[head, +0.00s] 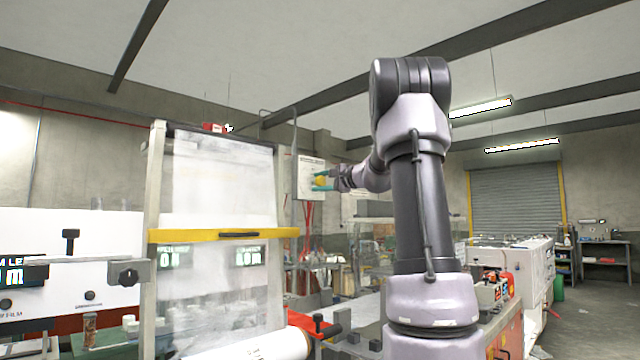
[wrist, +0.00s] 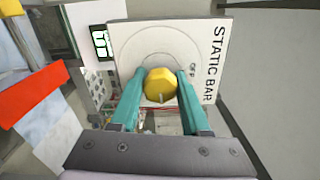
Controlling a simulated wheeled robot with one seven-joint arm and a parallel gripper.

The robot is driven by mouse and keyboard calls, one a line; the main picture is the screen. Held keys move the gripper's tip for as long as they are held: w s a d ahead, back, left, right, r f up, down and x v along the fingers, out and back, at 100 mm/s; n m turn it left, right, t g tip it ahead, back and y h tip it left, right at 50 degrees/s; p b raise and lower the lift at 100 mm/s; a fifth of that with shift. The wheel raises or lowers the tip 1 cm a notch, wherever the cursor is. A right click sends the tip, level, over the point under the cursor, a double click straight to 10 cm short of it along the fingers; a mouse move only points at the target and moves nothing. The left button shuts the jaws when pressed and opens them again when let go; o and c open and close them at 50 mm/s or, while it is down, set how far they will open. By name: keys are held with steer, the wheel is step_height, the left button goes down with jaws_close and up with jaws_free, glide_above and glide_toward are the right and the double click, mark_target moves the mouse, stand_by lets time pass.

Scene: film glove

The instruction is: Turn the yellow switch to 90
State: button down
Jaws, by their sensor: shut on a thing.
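The yellow switch (wrist: 160,86) is a faceted knob on a white panel (wrist: 200,45) lettered STATIC BAR in the wrist view. A pale mark shows on its near edge. A small display with green characters (wrist: 101,42) is at the panel's left; I cannot read its value. My gripper (wrist: 160,92) has teal fingers on the left and right sides of the knob, shut on it. In the head view the yellow switch (head: 321,181) shows small between the teal fingers of my gripper (head: 324,181), at the panel (head: 309,166) on the far side.
A clear guard with a yellow bar (head: 205,235) stands left of the panel. A white roll (head: 255,346) lies at the front. White machines (head: 515,262) and a shutter door (head: 518,205) are at the right. Grey floor is open at the far right.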

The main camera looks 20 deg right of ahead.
steer(key=shift+f+m, duration=0.1)
steer(key=shift+m, duration=0.5)
steer(key=shift+c, duration=1.9)
jaws_free()
steer(key=v, duration=1.1)
steer(key=shift+w, duration=0.1)
